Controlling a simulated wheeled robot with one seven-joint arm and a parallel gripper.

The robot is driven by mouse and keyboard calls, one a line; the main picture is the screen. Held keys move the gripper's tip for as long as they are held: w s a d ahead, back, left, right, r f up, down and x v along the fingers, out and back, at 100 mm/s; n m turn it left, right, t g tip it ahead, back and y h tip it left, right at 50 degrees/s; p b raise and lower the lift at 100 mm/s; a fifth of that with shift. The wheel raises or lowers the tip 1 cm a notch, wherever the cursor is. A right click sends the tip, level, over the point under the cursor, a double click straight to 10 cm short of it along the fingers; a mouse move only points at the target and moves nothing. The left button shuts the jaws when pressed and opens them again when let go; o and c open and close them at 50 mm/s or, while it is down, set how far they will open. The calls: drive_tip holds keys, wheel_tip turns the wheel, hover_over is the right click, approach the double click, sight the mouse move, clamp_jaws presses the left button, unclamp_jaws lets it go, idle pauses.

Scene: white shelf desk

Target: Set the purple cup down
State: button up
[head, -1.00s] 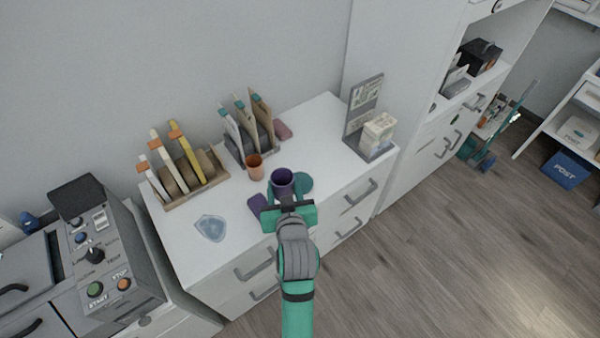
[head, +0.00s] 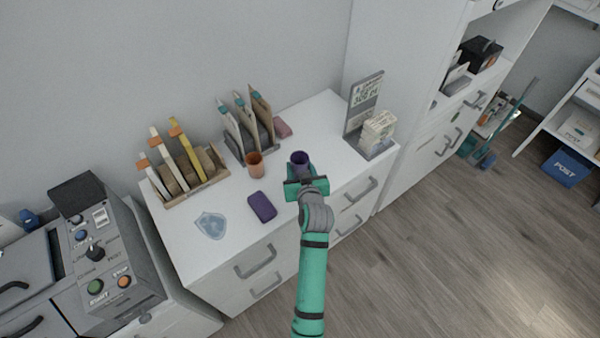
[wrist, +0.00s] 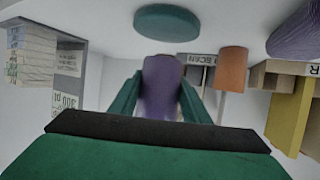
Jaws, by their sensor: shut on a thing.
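The purple cup (head: 300,158) is in my gripper (head: 303,172) above the right part of the white desk. In the wrist view the cup (wrist: 161,88) stands between the two green fingers (wrist: 160,98), which are shut on it. That view is upside down, with the desk top along its upper edge. A teal round coaster (wrist: 167,22) lies on the desk there, with a visible gap between it and the cup. In the head view my gripper and the cup hide the coaster.
An orange cup (head: 254,165) stands left of the purple cup. A dark purple flat object (head: 262,207) and a blue shield shape (head: 211,225) lie near the front. File racks (head: 195,178) and a sign stand (head: 366,120) line the desk's back and right. Bare desk (head: 230,193) shows between them.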

drive_tip(key=shift+w+d+f, duration=0.1)
drive_tip(key=shift+w+f, duration=0.15)
drive_tip(key=shift+f, duration=0.1)
wheel_tip(320, 180, down, 2)
drive_tip(key=shift+s+f, duration=0.1)
drive_tip(key=shift+f, duration=0.3)
drive_tip(key=shift+a+f, duration=0.15)
drive_tip(key=shift+a, duration=0.05)
drive_tip(key=o, duration=1.1)
drive_tip(key=shift+d, duration=0.25)
